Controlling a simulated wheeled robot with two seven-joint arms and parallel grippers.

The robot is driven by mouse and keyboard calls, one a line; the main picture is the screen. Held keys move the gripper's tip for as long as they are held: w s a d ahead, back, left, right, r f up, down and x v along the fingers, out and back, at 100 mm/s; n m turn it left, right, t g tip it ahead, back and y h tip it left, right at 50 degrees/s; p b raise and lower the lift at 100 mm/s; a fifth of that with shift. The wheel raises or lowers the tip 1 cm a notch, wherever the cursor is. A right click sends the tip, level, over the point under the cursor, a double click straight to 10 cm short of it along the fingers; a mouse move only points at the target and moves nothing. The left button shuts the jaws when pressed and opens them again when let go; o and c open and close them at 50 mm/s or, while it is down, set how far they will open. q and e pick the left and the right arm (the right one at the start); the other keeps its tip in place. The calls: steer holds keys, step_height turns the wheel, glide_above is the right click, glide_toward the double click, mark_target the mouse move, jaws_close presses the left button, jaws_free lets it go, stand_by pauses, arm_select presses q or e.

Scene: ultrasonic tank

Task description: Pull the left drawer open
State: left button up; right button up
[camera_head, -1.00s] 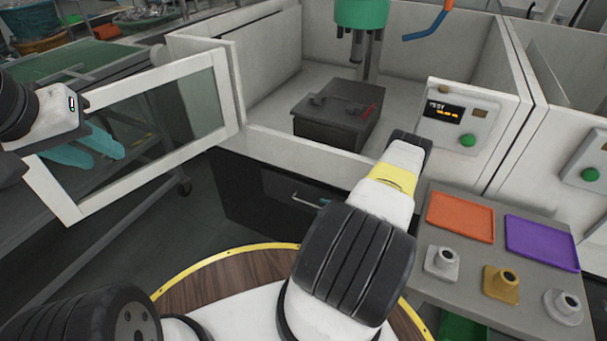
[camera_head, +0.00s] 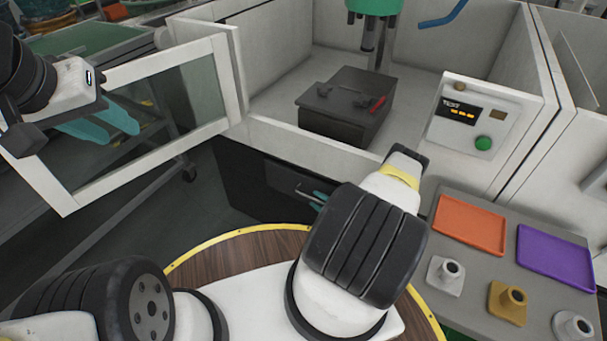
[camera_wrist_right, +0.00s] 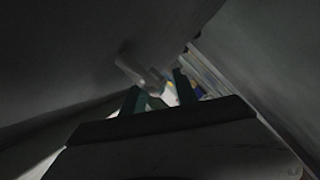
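The dark drawer front (camera_head: 248,185) is under the white tank, largely hidden on its right by my right arm. A thin grey bar handle (camera_head: 308,194) stands out from it. My right gripper (camera_head: 318,201) is mostly hidden behind my arm; a bit of its teal finger shows right at the handle. In the right wrist view, its two dark fingers (camera_wrist_right: 158,93) stand apart, with a pale grey bar just beyond the left one; I see nothing clearly clamped between them. My left gripper (camera_head: 103,124) is open and empty, with teal fingers in front of the glass door.
The framed glass door (camera_head: 222,85) stands swung open at the left. Orange (camera_head: 470,224) and purple (camera_head: 555,258) trays and several small fittings lie on the grey side table at the right. A dark block (camera_head: 345,105) sits in the tank. Dark floor lies left of the drawer.

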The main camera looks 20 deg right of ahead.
steer(key=shift+w+a, duration=0.15)
steer(key=shift+w, duration=0.15)
jaws_close()
steer(key=shift+f, duration=0.1)
stand_by(1.2)
